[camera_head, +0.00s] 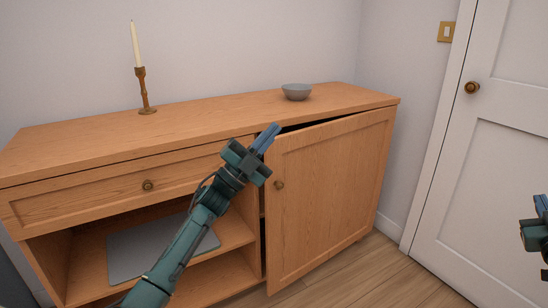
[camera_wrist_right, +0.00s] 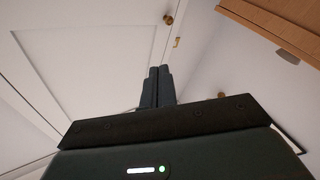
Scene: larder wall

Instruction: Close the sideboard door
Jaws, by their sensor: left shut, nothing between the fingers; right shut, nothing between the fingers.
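The wooden sideboard (camera_head: 110,137) stands against the wall. Its door (camera_head: 327,190) on the right side is slightly ajar, with a dark gap along its top and its left edge standing out from the cabinet. My right gripper (camera_head: 543,211) is only partly in the head view at the right edge. In the right wrist view its fingers (camera_wrist_right: 157,76) are shut and empty.
A candlestick (camera_head: 143,90) and a grey bowl (camera_head: 296,92) stand on the sideboard's top. A drawer (camera_head: 105,190) sits above an open shelf holding a flat grey panel (camera_head: 130,252). A white room door (camera_head: 490,150) is at the right. The floor (camera_head: 390,275) before the sideboard door is clear.

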